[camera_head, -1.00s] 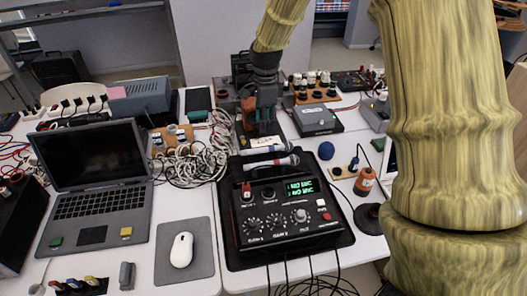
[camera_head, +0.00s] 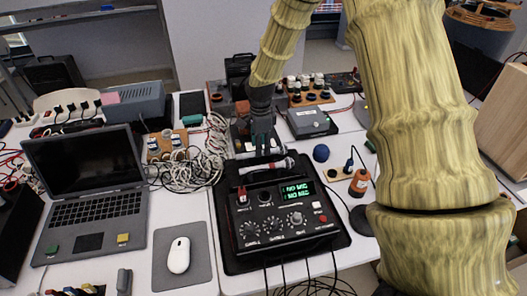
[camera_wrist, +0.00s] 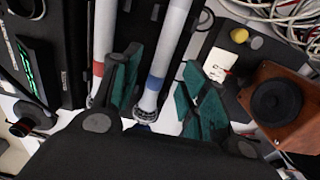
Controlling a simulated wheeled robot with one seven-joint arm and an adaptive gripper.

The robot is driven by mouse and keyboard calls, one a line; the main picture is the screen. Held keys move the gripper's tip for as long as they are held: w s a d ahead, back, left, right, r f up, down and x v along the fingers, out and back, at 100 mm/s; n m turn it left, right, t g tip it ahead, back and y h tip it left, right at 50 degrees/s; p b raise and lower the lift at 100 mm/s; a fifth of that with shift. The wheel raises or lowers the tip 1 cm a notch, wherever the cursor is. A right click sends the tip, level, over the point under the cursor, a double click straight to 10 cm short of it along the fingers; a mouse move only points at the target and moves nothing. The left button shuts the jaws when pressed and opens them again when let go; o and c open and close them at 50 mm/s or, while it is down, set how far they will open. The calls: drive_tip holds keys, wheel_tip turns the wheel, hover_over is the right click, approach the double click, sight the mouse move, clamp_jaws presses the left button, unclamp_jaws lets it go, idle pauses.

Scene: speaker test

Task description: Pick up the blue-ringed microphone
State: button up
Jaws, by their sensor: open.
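The blue-ringed microphone (camera_wrist: 175,45) has a pale handle, a blue band and a dark mesh head. In the wrist view it lies between the two green fingers of my open gripper (camera_wrist: 160,82), which is not closed on it. A red-ringed microphone (camera_wrist: 103,35) lies beside it, left of the left finger. In the head view my gripper (camera_head: 263,145) is over the back edge of the black mixer (camera_head: 285,215), where the red-ringed microphone (camera_head: 265,166) lies in front. The blue-ringed one is mostly hidden there by my gripper.
An orange speaker box (camera_wrist: 277,105) and tangled cables (camera_wrist: 285,20) are right of my gripper in the wrist view. In the head view a laptop (camera_head: 90,210) and mouse (camera_head: 179,255) stand left.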

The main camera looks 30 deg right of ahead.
drive_tip(key=shift+f, duration=1.3)
clamp_jaws()
drive_tip(key=shift+r, duration=0.15)
